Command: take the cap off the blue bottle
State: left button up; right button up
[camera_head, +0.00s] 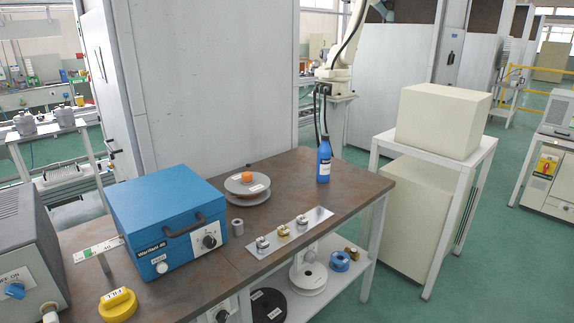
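The blue bottle (324,163) stands upright near the back right corner of the brown workbench (345,190). A pale label shows on its lower part. Its narrow top is small in the picture, and I cannot clearly tell the cap from the neck. Neither of my grippers is in view, and nothing is touching the bottle.
Left of the bottle are a grey spool (247,190) with an orange piece on it and a blue box (166,222) with a handle. A metal plate (300,228) with small fittings lies in front. The bench around the bottle is clear. A white table (472,160) stands right.

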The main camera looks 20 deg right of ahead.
aim_at(324, 151)
jog(key=i+l+u, duration=0.15)
jog(key=l+u, duration=0.3)
jog(key=l, duration=0.4)
jog(key=l+u, duration=0.45)
jog(key=l, duration=0.4)
jog(key=l+u, duration=0.1)
jog(key=l, duration=0.95)
jog(key=l+u, duration=0.1)
jog(key=l, duration=0.9)
jog(key=k+l, duration=0.15)
jog(key=l, duration=0.9)
jog(key=i+u, duration=0.05)
